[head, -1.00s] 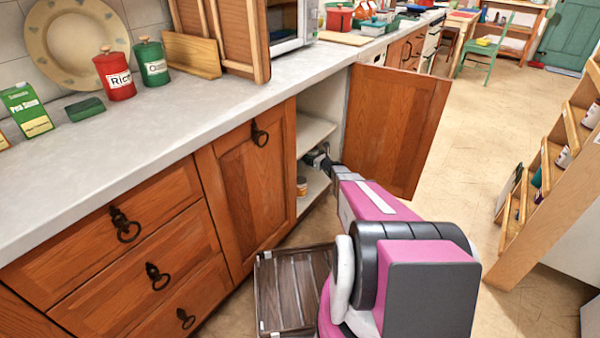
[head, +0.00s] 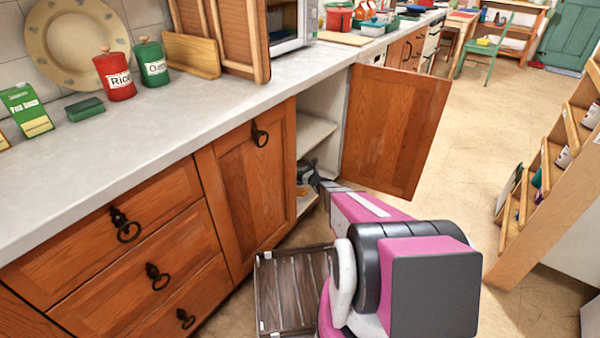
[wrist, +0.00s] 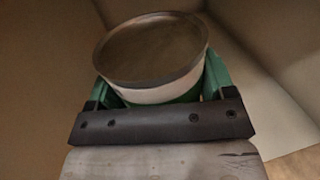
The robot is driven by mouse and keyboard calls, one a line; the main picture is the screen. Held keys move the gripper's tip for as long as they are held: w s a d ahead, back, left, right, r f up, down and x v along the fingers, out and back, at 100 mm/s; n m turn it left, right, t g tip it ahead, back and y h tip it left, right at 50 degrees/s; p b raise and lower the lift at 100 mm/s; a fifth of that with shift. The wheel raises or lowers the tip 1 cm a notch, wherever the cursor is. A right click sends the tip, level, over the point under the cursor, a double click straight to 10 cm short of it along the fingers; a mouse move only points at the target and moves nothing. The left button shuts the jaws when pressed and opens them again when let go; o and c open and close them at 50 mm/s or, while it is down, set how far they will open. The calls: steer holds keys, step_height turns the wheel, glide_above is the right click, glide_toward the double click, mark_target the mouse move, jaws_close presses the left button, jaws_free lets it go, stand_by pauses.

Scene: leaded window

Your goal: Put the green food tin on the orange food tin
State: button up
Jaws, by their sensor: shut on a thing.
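My gripper (wrist: 156,82) is shut on the green food tin (wrist: 152,50), with one finger on each side of it. The tin has a grey metal lid, a pale band and green lower down. In the head view my gripper (head: 313,180) is inside the open cupboard, low at its left side. The orange food tin (head: 301,190) shows only as a small patch on the lower shelf, just below the gripper. The wrist view does not show it, and whether the two tins touch is not clear.
The cupboard door (head: 395,130) stands open to the right. An upper shelf (head: 313,133) lies above my gripper. The closed door (head: 245,190) borders the opening on the left. A wooden rack (head: 550,170) stands at the right, with clear floor between.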

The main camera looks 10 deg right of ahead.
steer(key=shift+s+a+f, duration=0.1)
steer(key=shift+a+f, duration=0.05)
steer(key=shift+f, duration=0.15)
steer(key=o, duration=1.3)
steer(key=shift+r, duration=0.2)
steer(key=v, duration=1.2)
